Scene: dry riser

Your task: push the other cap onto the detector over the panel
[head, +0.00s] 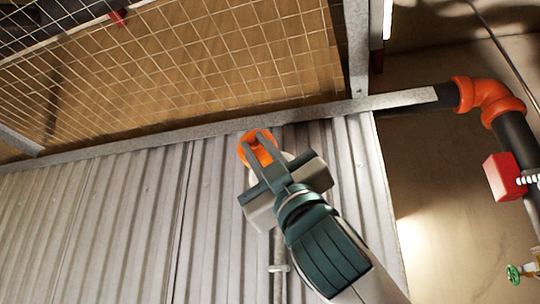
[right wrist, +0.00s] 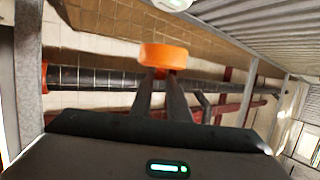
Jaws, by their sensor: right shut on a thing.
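My right gripper (head: 262,160) reaches up toward the corrugated ceiling and is shut on an orange cap (head: 257,136). In the right wrist view the cap (right wrist: 165,57) sits across the tips of both fingers (right wrist: 162,78), with open space around it. A white round thing, probably the detector (right wrist: 175,3), shows at the top edge of the right wrist view, apart from the cap. In the head view a small pale edge shows behind my gripper; the gripper hides most of whatever is there. The panel cannot be made out. My left gripper is not in view.
A wire mesh screen (head: 200,65) in a metal frame hangs beside the corrugated ceiling (head: 110,225). A dark pipe with an orange elbow (head: 490,97) and a red box (head: 503,176) are on the right. A small pale fitting (head: 279,268) sits on the ceiling below my gripper.

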